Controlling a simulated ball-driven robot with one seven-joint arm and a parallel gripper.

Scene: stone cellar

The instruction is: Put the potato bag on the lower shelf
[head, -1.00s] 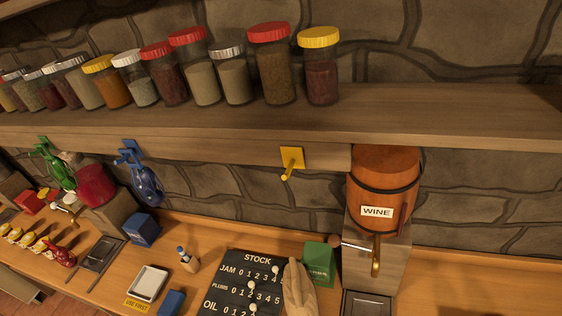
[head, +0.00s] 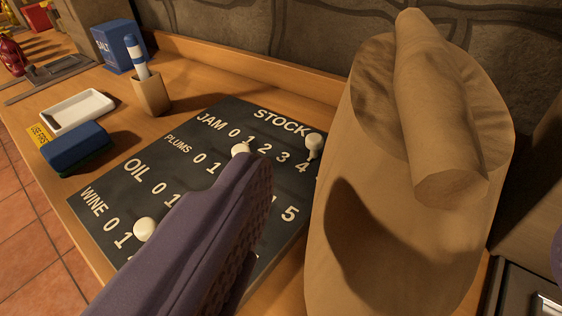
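The brown paper bag (head: 345,245), which I take for the potato bag, stands large in the right half of the view with its top rolled over. No label shows on it. My gripper (head: 410,205) is open, with one purple finger left of the bag and a sliver of the other at the right edge. The board shows between the left finger and the bag, so they look apart. Whether the right finger touches the bag cannot be seen. No shelf is in the current view.
A black stock board (head: 150,180) with white pegs lies left of the bag, partly under my finger. Beyond it are a pen holder (head: 150,95), a blue salt box (head: 122,45), a white dish (head: 77,112) and a blue sponge (head: 76,147). A stone wall (head: 300,35) closes the back.

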